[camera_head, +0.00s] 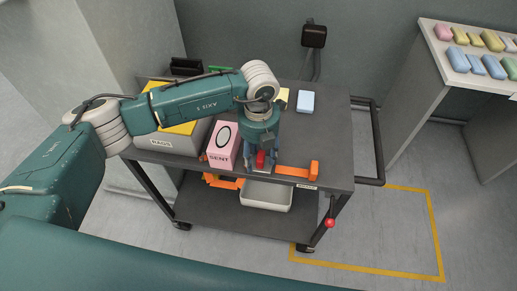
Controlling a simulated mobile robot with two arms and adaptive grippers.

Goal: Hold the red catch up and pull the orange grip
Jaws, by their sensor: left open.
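A dark cart (328,178) stands in the middle. An orange grip (297,171) juts along its front edge, with an upright end at the right; more orange shows lower left (222,182). A small red piece (260,159) shows at the front edge, between or just in front of the fingers of my left gripper (258,162). My left gripper points down there and is open; contact cannot be told. A red ball knob (330,222) hangs on a thin lever by the cart's right front leg. My right gripper is not in view.
On the cart top stand a pink box marked SENT (222,144), a grey bin marked RAGS (172,144) and a light blue block (306,101). A pale tray (266,195) is below the top. A bench with coloured packs (458,60) stands right. Yellow-lined floor (380,230) is clear.

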